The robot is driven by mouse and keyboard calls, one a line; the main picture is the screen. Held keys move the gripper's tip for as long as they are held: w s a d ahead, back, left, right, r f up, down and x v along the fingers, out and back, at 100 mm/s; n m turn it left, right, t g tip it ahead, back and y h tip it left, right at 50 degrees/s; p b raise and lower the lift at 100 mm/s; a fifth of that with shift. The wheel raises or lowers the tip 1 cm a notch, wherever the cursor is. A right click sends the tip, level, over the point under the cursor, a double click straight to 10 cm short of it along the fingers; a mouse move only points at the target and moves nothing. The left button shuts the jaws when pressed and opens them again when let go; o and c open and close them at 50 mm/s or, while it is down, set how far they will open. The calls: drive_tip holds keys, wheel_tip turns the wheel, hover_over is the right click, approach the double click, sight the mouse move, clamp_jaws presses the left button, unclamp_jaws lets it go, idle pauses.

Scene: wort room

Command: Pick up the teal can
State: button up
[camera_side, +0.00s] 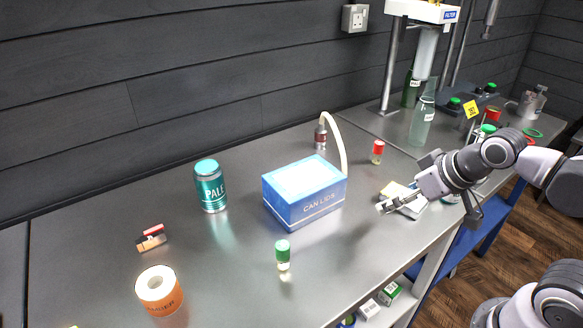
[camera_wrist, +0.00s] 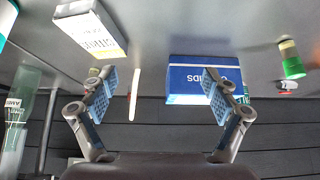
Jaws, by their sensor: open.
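The teal can (camera_side: 210,187) stands upright on the steel bench, left of centre in the side view, with "PALE" on its label. My gripper (camera_side: 396,203) is on the right side of the bench, well apart from the can, with the blue box between them. In the wrist view, my gripper (camera_wrist: 168,98) has its two fingers spread with nothing held between them. I cannot make out the teal can for certain in the wrist view.
The blue "CAN LIDS" box (camera_side: 305,192) stands mid-bench and shows in the wrist view (camera_wrist: 190,80). A green-capped vial (camera_side: 283,255), a red-capped vial (camera_side: 377,152), an orange tape roll (camera_side: 160,290) and a lighter (camera_side: 151,239) stand around. A white carton (camera_side: 404,199) is by my gripper.

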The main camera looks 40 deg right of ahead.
drive_tip(key=shift+r, duration=0.1)
drive_tip(key=w+a+r+n+g, duration=0.1)
drive_tip(key=w+a+r+n, duration=0.5)
drive_tip(key=w, duration=0.3)
drive_tip(key=w+a+r+n+g, duration=0.2)
drive_tip(key=w+a+r+n, duration=0.4)
drive_tip(key=w, duration=0.3)
drive_tip(key=n+g+h, duration=0.1)
drive_tip(key=n+h, duration=0.2)
drive_tip(key=n, duration=1.2)
hover_over(210, 183)
drive_tip(key=a, duration=0.2)
wheel_tip(210, 183, down, 6)
drive_tip(key=shift+w+f, duration=0.2)
drive_tip(key=shift+w, duration=0.15)
drive_tip(key=shift+x, duration=5.15)
drive_tip(key=shift+s+d, duration=0.15)
drive_tip(key=c, duration=1.6)
